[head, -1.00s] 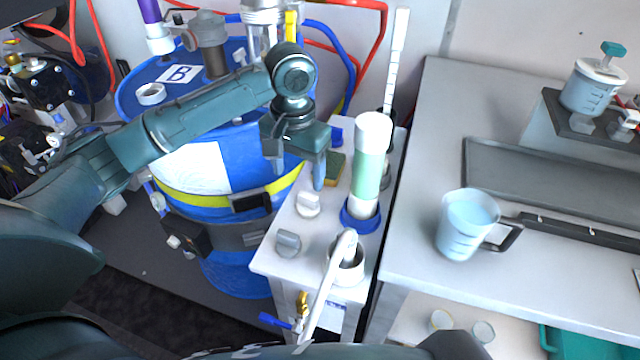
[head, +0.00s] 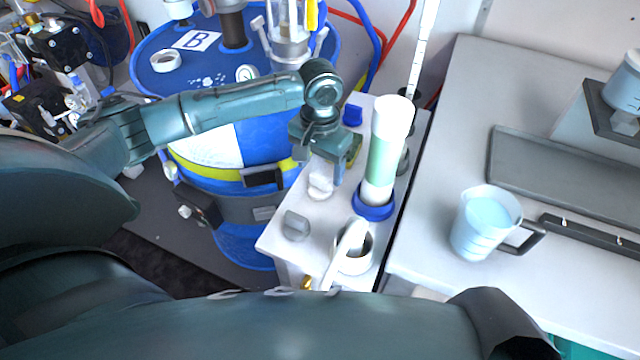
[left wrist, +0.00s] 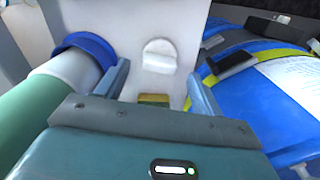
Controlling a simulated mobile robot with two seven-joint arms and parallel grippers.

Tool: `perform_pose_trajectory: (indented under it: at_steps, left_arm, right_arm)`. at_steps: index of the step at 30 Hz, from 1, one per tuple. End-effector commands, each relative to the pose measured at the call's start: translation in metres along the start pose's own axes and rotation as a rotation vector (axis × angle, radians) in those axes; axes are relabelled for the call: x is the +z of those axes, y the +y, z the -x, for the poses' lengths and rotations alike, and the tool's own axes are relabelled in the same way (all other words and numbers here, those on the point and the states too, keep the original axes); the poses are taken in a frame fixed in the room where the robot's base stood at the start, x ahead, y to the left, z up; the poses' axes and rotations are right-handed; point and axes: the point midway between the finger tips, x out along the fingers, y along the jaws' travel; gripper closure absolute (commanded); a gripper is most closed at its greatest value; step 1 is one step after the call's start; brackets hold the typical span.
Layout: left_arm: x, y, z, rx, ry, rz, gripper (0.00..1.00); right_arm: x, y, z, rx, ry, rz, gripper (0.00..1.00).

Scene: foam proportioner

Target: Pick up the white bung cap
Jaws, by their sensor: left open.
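The white bung cap (head: 320,187) stands on the white cabinet top (head: 276,240), left of the green-and-white cylinder. My left gripper (head: 327,172) is open and empty, pointing down just above and behind the cap in the head view, partly overlapping it. In the left wrist view, the white cap (left wrist: 160,54) lies between the lines of the open fingers (left wrist: 158,76), a little beyond their tips. I see no contact; the exact height gap is hard to tell. My right gripper is not in view.
The green-and-white cylinder (head: 386,150) in a blue ring stands close right of my gripper. A blue drum (head: 240,150) stands left; a jug (head: 484,222) is on the right bench.

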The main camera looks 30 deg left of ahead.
Motion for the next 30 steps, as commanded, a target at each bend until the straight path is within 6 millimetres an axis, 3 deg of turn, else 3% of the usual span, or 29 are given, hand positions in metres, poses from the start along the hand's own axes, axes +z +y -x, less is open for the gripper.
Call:
perform_pose_trajectory:
  at_steps: [6,15,30]
  left_arm:
    - [0.002,0.001,-0.031,-0.001,-0.002,-0.001,0.33]
    - [0.001,0.001,-0.036,-0.001,0.0,-0.001,0.33]
    - [0.001,0.001,-0.036,-0.001,0.0,-0.001,0.74]
  right_arm:
    - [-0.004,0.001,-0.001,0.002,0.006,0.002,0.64]
    - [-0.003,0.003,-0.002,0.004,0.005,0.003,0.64]
    - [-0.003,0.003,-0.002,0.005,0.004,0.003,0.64]
